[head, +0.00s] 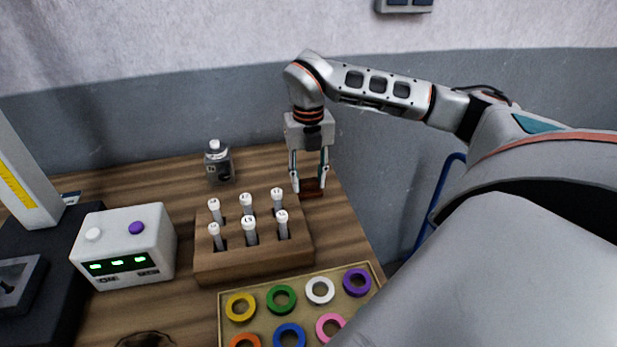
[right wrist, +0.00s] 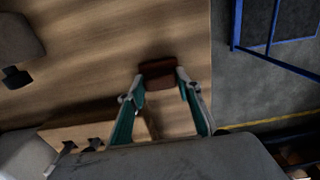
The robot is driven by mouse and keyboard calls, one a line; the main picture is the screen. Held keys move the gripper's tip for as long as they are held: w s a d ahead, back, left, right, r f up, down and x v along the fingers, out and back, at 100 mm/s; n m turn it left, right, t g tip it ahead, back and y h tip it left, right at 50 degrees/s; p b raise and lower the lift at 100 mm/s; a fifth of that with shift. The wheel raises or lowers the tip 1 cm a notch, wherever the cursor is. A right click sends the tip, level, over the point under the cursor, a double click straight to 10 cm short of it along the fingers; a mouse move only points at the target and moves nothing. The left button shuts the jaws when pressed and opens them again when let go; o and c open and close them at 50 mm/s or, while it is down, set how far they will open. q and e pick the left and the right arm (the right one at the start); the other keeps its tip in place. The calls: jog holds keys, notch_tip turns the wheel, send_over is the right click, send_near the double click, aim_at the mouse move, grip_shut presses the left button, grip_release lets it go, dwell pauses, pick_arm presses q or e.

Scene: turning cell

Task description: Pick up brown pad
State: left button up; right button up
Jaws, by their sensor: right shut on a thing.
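The brown pad (head: 312,188) is a small dark reddish-brown block at the far right part of the wooden table, near its right edge. My right gripper (head: 310,186) points down over it, with one finger on each side of the pad. In the right wrist view the pad (right wrist: 158,73) sits between the tips of my right gripper (right wrist: 161,80), which is shut on it. I cannot tell whether the pad is clear of the table. My left gripper is not in view.
A wooden rack (head: 254,258) with several white-capped tubes stands left of the pad, nearer me. A grey bottle (head: 218,163) stands at the back. A tray (head: 373,267) of coloured rings lies in front. A white box (head: 125,246) with green displays is at left. A blue frame (head: 425,235) stands beyond the table's right edge.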

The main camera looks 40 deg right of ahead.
aim_at(308, 180)
jog(key=shift+r, duration=0.15)
jog(key=shift+r, duration=0.3)
notch_tip(308, 180, up, 19)
jog(key=p, duration=0.3)
jog(key=shift+o, duration=0.7)
jog(key=shift+r, duration=0.1)
